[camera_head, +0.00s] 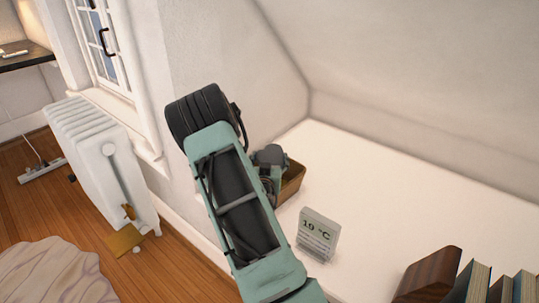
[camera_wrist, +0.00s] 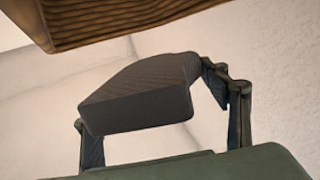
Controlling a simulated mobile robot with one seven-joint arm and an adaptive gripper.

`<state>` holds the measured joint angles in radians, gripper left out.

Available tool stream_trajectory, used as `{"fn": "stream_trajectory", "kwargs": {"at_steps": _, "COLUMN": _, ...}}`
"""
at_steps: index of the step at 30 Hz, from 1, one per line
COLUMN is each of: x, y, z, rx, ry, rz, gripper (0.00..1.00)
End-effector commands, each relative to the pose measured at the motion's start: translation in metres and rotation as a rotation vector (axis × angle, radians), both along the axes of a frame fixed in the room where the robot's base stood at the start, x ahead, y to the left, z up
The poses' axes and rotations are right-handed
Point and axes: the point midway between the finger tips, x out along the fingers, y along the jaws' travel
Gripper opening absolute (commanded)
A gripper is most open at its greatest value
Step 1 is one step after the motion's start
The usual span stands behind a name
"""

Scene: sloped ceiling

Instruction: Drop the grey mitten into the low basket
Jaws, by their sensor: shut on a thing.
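The grey mitten (camera_wrist: 140,95) is a dark grey, ribbed-looking block in the wrist view. My gripper (camera_wrist: 150,104) is shut on it, with one finger at each side. The low basket (camera_head: 292,182) is brown and stands on the white surface in the head view, partly hidden behind my arm and gripper. Its brown woven side (camera_wrist: 110,22) fills the top of the wrist view, beyond the mitten and apart from it in the picture.
A small "19 °C" display (camera_head: 318,235) stands on the white surface (camera_head: 375,205) in front of the basket. A wooden bookend (camera_head: 428,275) and several books (camera_head: 490,285) are at the lower right. The sloped ceiling is above. A white radiator (camera_head: 95,155) stands at left.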

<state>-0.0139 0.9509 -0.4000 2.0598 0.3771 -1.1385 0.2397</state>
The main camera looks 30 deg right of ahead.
Motion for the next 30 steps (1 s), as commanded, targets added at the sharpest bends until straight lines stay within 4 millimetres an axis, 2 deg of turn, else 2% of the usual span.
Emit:
{"fn": "stream_trajectory", "kwargs": {"at_steps": 8, "x": 0.000, "y": 0.000, "z": -0.002, "rx": 0.000, "ry": -0.001, "rz": 0.000, "gripper": 0.45}}
{"fn": "stream_trajectory", "kwargs": {"at_steps": 9, "x": 0.000, "y": 0.000, "z": -0.002, "rx": 0.000, "ry": -0.001, "rz": 0.000, "gripper": 0.71}}
{"fn": "stream_trajectory", "kwargs": {"at_steps": 14, "x": 0.000, "y": 0.000, "z": -0.002, "rx": 0.000, "ry": -0.001, "rz": 0.000, "gripper": 0.88}}
{"fn": "stream_trajectory", "kwargs": {"at_steps": 25, "x": -0.003, "y": 0.002, "z": -0.003, "rx": 0.001, "ry": 0.000, "rz": 0.000, "gripper": 0.89}}
{"fn": "stream_trajectory", "kwargs": {"at_steps": 30, "x": -0.019, "y": 0.015, "z": 0.001, "rx": 0.003, "ry": 0.000, "rz": 0.000, "gripper": 0.89}}
